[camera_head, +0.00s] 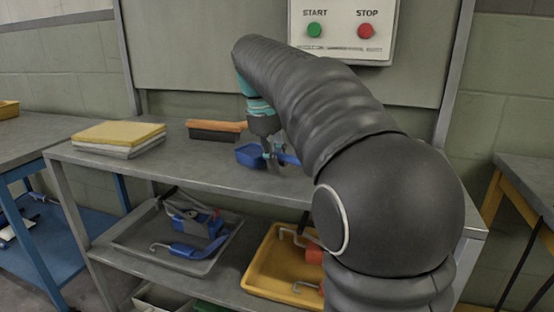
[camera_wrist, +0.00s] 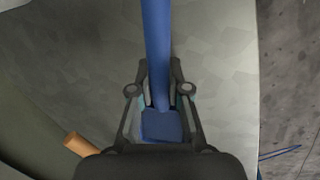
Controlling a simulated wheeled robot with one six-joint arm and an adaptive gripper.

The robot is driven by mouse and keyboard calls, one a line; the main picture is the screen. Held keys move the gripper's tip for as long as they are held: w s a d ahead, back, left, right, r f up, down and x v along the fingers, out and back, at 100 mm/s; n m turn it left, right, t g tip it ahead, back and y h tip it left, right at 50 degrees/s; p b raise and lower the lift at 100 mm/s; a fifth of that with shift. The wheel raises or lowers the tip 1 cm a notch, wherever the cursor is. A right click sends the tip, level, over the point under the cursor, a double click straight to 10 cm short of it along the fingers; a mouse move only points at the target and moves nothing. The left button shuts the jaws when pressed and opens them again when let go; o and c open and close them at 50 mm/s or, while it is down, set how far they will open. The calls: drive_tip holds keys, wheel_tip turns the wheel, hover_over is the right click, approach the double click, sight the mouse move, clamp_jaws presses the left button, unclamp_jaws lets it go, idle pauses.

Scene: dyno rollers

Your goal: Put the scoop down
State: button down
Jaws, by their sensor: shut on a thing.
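The blue scoop (camera_head: 250,155) is at the tabletop in the head view, its handle reaching right behind my arm. In the wrist view the scoop's blue handle (camera_wrist: 157,45) runs up the picture from between the fingers. My gripper (camera_head: 272,150) points down and is shut on the scoop; it also shows in the wrist view (camera_wrist: 160,95). The scoop is low over or on the grey table (camera_head: 210,170); I cannot tell whether it touches. My arm hides part of the handle and the table's right side.
Folded yellow and white cloths (camera_head: 118,136) lie at the table's left. A brush with an orange top (camera_head: 215,128) lies behind the scoop. Below are a grey tray (camera_head: 135,235) and a yellow tray (camera_head: 258,275) with tools. A START/STOP panel (camera_head: 340,30) hangs behind.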

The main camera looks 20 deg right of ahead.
drive_tip(key=c, duration=1.1)
unclamp_jaws()
drive_tip(key=shift+f, duration=0.1)
drive_tip(key=shift+c, duration=0.2)
drive_tip(key=v, duration=1.2)
drive_tip(key=shift+p, duration=0.45)
drive_tip(key=shift+s, duration=0.1)
drive_tip(key=s+a+f+m+t+y, duration=0.1)
drive_tip(key=s+f+m+t, duration=0.4)
drive_tip(key=s+f, duration=1.9)
drive_tip(key=shift+s+a+f+m+y, duration=0.2)
drive_tip(key=shift+f+m+y, duration=0.5)
drive_tip(key=shift+f, duration=0.65)
